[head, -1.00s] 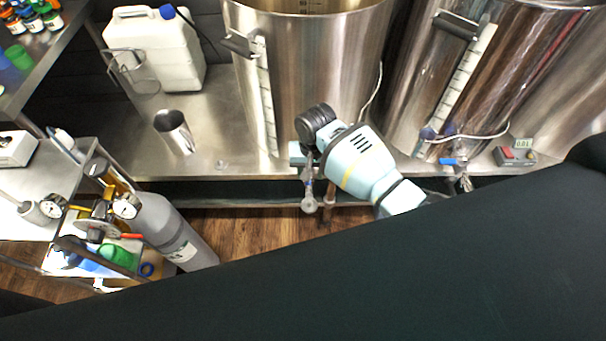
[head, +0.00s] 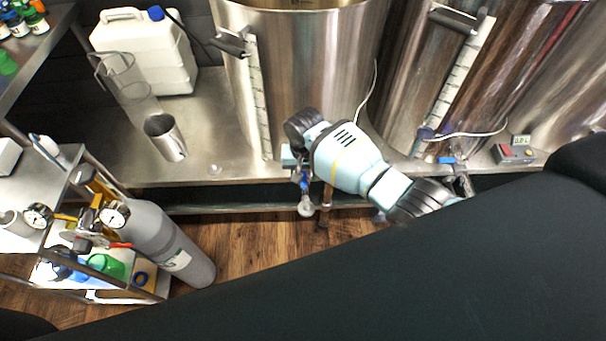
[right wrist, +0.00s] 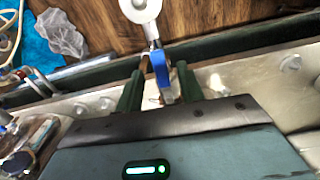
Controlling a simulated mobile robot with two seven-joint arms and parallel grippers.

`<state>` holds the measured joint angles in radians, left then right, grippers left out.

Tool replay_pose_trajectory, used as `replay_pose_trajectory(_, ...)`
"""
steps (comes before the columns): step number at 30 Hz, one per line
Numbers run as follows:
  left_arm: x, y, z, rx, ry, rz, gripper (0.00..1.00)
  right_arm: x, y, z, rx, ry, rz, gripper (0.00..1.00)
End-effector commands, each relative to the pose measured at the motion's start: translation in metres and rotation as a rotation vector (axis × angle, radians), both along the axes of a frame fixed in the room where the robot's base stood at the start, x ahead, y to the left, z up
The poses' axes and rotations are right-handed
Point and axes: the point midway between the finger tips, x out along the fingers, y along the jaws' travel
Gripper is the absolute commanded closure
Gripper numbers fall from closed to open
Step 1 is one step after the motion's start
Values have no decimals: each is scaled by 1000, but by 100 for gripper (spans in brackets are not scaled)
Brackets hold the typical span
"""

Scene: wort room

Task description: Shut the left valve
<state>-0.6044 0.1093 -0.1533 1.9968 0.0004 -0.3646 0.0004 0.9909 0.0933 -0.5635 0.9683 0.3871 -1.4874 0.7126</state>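The left valve (head: 304,181) sits low at the front of the left steel kettle (head: 300,65), with a blue handle and a round pale outlet below it. My right arm reaches over it from the right, and its wrist hides part of the valve. In the right wrist view, the blue handle (right wrist: 160,68) stands between the two dark green fingers of my right gripper (right wrist: 159,72). The fingers are apart, with narrow gaps beside the handle; I cannot tell whether either one touches it. My left gripper is not in view.
A second kettle (head: 520,70) with its own blue-handled valve (head: 447,160) stands to the right. A metal cup (head: 165,138) and white jerrycan (head: 150,50) stand on the steel bench at left. A grey gas cylinder (head: 170,240) and cart stand front left. Wood floor is clear below the valve.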

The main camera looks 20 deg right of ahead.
Motion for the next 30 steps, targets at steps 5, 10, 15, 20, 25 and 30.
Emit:
replay_pose_trajectory(5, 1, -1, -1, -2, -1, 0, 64, 0, 0, -10, 1, -1, 0, 62)
replay_pose_trajectory(10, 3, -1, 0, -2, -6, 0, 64, 1, 0, -10, 0, -2, 0, 62)
replay_pose_trajectory(15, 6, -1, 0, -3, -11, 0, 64, 1, 0, -10, 0, -2, 0, 72)
replay_pose_trajectory(20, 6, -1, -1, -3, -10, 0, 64, 1, 0, -10, 0, -2, 0, 93)
replay_pose_trajectory(25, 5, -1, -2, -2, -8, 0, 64, 1, 0, -10, 0, -2, 0, 100)
replay_pose_trajectory(30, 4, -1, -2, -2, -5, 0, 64, 0, 0, -10, 0, -2, -1, 100)
